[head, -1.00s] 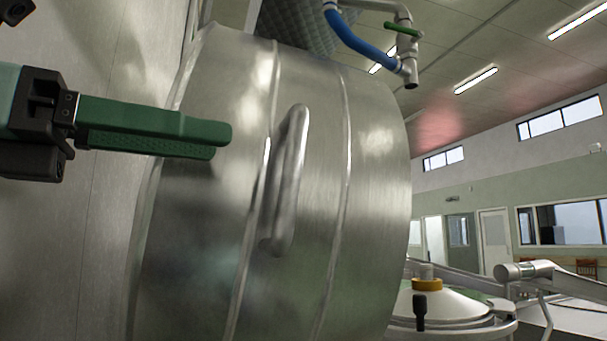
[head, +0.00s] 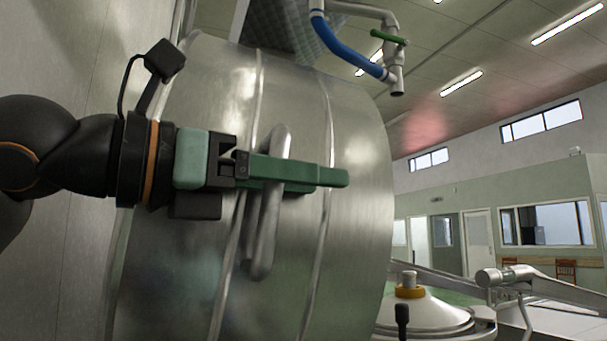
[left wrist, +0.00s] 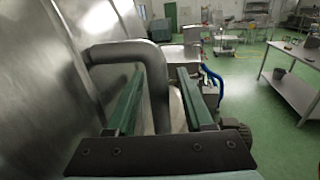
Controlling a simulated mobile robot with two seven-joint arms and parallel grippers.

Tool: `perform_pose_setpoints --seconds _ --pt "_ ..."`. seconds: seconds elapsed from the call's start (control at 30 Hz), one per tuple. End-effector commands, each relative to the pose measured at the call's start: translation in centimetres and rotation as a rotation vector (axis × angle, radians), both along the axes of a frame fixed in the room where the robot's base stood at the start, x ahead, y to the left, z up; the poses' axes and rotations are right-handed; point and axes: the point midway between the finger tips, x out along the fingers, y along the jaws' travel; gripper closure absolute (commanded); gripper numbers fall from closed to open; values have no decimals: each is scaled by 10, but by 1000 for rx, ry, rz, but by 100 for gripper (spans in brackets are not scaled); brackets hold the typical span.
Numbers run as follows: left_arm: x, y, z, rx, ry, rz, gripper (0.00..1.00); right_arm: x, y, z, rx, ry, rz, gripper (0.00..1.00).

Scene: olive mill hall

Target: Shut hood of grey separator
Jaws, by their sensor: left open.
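The hood (head: 355,240) is a big curved shell of brushed metal with raised ribs, filling the middle of the head view. It stands upright, slightly tilted. A thick bar handle (head: 262,235) is fixed on its face. My left gripper (head: 333,177) reaches across the handle from the left with its green fingers open. In the left wrist view, the handle (left wrist: 155,90) bends out from the metal wall and its bar runs between the two fingers. Contact with either finger cannot be made out. My right gripper is in neither view.
A blue hose (head: 345,45) and a pipe with a green valve lever (head: 388,37) hang above the hood. A metal cone with a yellow ring (head: 410,292) stands at lower right. A steel table (left wrist: 290,95) stands at right in the left wrist view, with open green floor beside it.

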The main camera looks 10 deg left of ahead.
Motion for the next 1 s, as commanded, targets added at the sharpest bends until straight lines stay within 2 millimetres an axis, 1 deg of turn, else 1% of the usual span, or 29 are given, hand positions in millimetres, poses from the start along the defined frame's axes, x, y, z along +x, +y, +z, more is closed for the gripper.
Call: perform_pose_setpoints --seconds 0.13,0.6,1.0 --pt "0 0 0 -1 1 0 48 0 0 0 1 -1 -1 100" --pt "0 0 0 1 1 1 100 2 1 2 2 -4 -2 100" --pt "0 1 0 0 1 1 100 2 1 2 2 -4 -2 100"
